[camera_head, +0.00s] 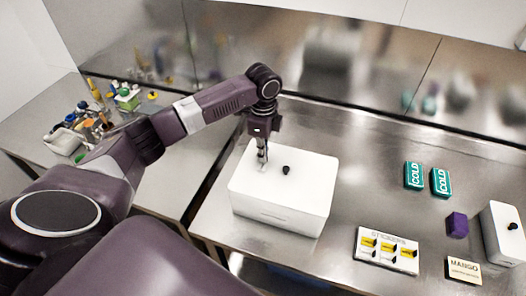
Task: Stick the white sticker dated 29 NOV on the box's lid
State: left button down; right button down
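A large white box (270,213) with a white lid (305,187) and a black knob (286,169) stands on the steel counter. My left gripper (262,160) points down at the lid, just left of the knob. Its fingers look close together, but whether they are shut or hold a sticker is too small to tell. A white card headed STICKERS (387,236) lies right of the box, with several yellow and white labels. Their dates cannot be read, so I cannot pick out the 29 NOV sticker. My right gripper is not in view.
Two teal COLD packs (414,176) lie at the right. A purple block (456,225), a MANGO card (464,270) and a smaller white box (503,236) with a black knob are at the right edge. Bottles and containers (100,120) clutter the left counter.

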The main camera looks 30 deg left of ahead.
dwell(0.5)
pick_arm(q)
jog(key=shift+f, duration=0.35)
dwell(0.6)
jog(key=c, duration=2.6)
grip_release()
jog(key=shift+c, duration=0.2)
jog(key=o, duration=0.6)
jog(key=shift+c, duration=0.2)
jog(key=shift+o, duration=0.3)
jog(key=o, duration=0.5)
jog(key=shift+r, duration=0.1)
